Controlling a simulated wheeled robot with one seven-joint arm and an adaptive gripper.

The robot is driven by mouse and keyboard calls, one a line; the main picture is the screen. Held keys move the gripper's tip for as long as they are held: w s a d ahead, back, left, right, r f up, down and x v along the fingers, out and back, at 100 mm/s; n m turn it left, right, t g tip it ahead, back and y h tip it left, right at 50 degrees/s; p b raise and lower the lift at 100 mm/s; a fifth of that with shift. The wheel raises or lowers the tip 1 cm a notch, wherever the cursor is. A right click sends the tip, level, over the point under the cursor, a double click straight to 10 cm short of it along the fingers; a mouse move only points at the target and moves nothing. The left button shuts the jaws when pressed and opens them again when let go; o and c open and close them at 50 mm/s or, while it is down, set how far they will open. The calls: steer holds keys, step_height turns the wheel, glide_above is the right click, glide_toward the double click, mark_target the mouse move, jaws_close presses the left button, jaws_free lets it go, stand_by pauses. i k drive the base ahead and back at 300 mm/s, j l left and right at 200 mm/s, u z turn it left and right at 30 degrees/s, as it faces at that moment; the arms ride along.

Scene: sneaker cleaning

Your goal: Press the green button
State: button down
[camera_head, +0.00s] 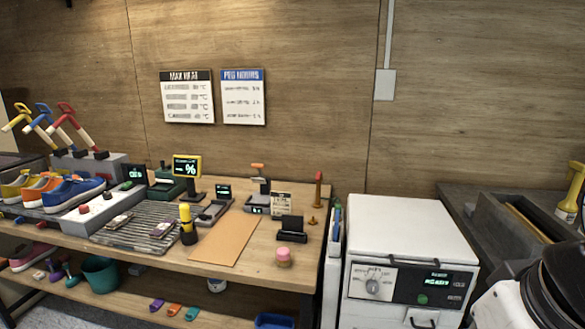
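A green button (422,299) sits on the dark control panel of the white machine (405,225), below its lit green display (437,283). A dial (372,287) is to its left on the same panel. A smaller green spot (108,195) shows on the grey sloped box (85,215) on the bench, near red ones; I cannot tell whether it is a button. My gripper is not clearly in view. A black and white part at the lower right looks like my arm, right of the white machine's front and apart from the button.
The wooden bench (262,262) at left holds colored sneakers (72,192), a slatted rack (135,235), small displays and a pink-lidded jar (283,257). A teal bucket (101,274) is on its lower shelf. A dark counter with a sink (470,225) stands right of the machine.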

mark_target(422, 299)
steer(key=z, duration=0.3)
steer(key=i, duration=0.2)
steer(key=z, duration=1.65)
steer(key=k+j, duration=0.25)
steer(key=k, duration=0.2)
steer(key=k+j+z, duration=0.1)
steer(key=k, duration=0.35)
steer(key=j, duration=0.1)
